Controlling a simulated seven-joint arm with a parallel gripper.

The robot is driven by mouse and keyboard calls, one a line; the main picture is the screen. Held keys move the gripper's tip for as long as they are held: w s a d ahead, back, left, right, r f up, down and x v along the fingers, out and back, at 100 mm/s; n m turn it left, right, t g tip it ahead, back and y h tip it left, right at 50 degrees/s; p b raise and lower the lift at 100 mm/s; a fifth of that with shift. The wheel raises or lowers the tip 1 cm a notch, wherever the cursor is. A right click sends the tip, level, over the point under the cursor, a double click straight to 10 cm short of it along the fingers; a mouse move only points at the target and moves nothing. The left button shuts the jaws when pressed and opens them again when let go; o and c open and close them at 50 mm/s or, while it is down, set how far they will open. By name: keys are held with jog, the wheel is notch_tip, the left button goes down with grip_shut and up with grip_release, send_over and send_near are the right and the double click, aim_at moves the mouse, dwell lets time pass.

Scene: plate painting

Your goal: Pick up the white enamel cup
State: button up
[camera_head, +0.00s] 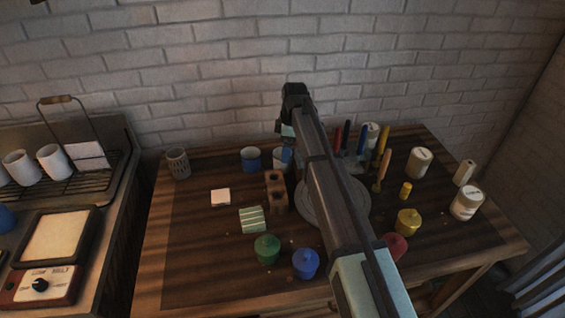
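A small whitish cup (278,158), which looks like the white enamel cup, stands on the wooden table just right of a blue cup (250,158). My arm and gripper partly cover it. My gripper (287,153) points down at the cup's right side in this view. Its fingers are small and dark here, so I cannot tell if they touch the cup or how far apart they are. Two white mugs (53,161) (20,167) also stand on a rack at the left.
A brown block with holes (276,192) stands just in front of the cup. A grey round turntable (350,218) lies under my arm. Coloured pots, including a green one (267,249) and a blue one (305,263), line the front. Upright brushes (382,150) stand at right. The table's left front is clear.

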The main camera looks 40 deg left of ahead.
jog(key=shift+s+a+f, duration=0.1)
jog(key=shift+a+f, duration=0.05)
jog(key=shift+f, duration=0.7)
jog(key=shift+s+a+f, duration=0.15)
jog(key=shift+f, duration=0.65)
jog(key=shift+s+a+f, duration=0.1)
jog(key=shift+a+f, duration=0.05)
jog(key=shift+f, duration=0.7)
jog(key=shift+c, duration=0.4)
jog(key=c, duration=1)
jog(key=shift+r, duration=0.2)
